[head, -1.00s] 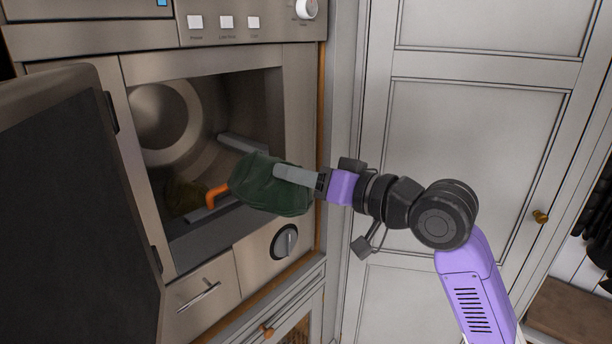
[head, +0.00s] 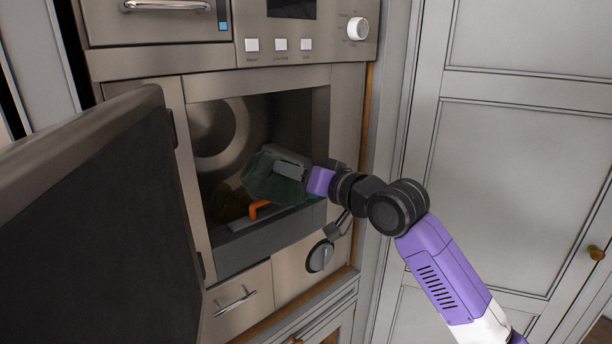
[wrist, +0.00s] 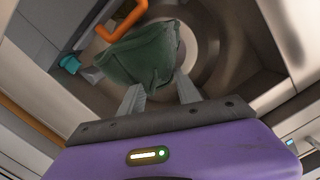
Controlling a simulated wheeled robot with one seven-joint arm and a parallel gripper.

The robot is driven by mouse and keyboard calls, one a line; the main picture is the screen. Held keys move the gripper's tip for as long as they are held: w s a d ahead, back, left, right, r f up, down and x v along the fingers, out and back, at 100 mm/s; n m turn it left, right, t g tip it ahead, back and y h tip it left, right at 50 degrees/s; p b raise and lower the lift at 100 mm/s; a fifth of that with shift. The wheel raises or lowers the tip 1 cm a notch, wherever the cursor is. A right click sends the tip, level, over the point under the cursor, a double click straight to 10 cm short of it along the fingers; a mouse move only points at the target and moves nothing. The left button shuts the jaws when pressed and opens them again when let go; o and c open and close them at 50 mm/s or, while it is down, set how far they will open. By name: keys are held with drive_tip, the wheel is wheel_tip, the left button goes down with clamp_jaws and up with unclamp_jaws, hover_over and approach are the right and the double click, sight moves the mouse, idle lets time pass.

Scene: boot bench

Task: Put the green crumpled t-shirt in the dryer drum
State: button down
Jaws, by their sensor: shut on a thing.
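The green crumpled t-shirt (head: 272,181) is held by my gripper (head: 290,163) at the mouth of the dryer's opening. In the wrist view the t-shirt (wrist: 142,54) sits between and beyond the two grey fingers of my gripper (wrist: 160,90). The dryer drum (head: 215,135) is a rounded metal cavity behind the t-shirt, and it also shows in the wrist view (wrist: 207,50). The dryer door (head: 85,215) stands open to the left. The t-shirt hides part of the drum's inside.
An orange handle-like piece (head: 262,209) is just below the t-shirt, and a dark olive item (head: 228,203) lies low inside the opening. A round knob (head: 320,257) is below the opening. The cabinet door (head: 520,170) on the right is shut.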

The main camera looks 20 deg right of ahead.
sight(260, 154)
drive_tip(key=x, duration=0.4)
drive_tip(key=b+x, duration=0.1)
drive_tip(key=x, duration=0.3)
drive_tip(key=r+x, duration=0.1)
drive_tip(key=x, duration=0.3)
drive_tip(key=shift+w+d+b, duration=0.15)
drive_tip(key=shift+d+b, duration=0.1)
drive_tip(key=shift+b, duration=0.1)
drive_tip(key=shift+w+a+r, duration=0.1)
drive_tip(key=shift+w+a, duration=0.1)
drive_tip(key=shift+w, duration=0.4)
drive_tip(key=shift+f+b, duration=2.6)
drive_tip(key=shift+f, duration=1.1)
drive_tip(key=c, duration=0.8)
unclamp_jaws()
drive_tip(key=shift+o, duration=0.2)
